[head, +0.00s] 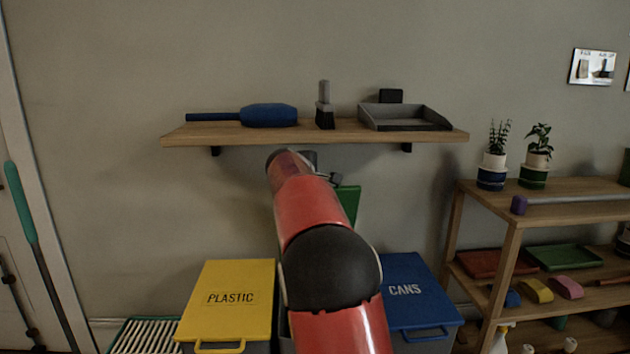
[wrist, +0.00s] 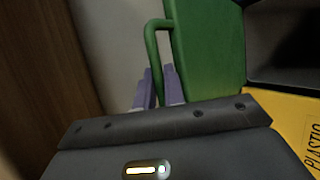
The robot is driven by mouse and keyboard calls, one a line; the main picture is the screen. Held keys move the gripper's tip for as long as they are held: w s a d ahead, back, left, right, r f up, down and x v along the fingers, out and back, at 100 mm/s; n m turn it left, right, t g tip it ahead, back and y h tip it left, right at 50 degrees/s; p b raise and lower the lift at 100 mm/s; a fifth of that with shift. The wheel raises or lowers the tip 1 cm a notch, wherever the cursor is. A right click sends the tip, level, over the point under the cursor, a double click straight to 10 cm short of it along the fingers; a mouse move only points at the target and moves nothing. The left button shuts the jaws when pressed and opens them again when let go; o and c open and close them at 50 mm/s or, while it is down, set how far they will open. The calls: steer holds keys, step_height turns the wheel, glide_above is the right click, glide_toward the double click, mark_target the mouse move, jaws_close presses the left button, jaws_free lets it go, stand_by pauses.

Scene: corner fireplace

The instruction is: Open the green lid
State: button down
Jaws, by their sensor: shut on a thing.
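The green lid (wrist: 207,50) stands raised and steeply tilted in the wrist view, with its green loop handle (wrist: 151,45) on the left side. In the head view a strip of the lid (head: 349,203) shows between the bins, behind my red arm. My gripper (wrist: 158,88) is shut on the handle, its purple fingers on either side of the handle's lower part. The arm hides most of the lid and the bin under it in the head view. A dark space beside the lid shows at the wrist view's upper right.
The yellow PLASTIC lid (head: 230,295) is left of my arm and the blue CANS lid (head: 408,290) right of it; both lie flat. A wooden wall shelf (head: 300,133) with cleaning tools is above. A wooden rack (head: 510,230) stands at the right.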

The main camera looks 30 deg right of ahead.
steer(key=shift+f, duration=0.1)
steer(key=c, duration=1.5)
jaws_free()
steer(key=shift+s+a, duration=0.1)
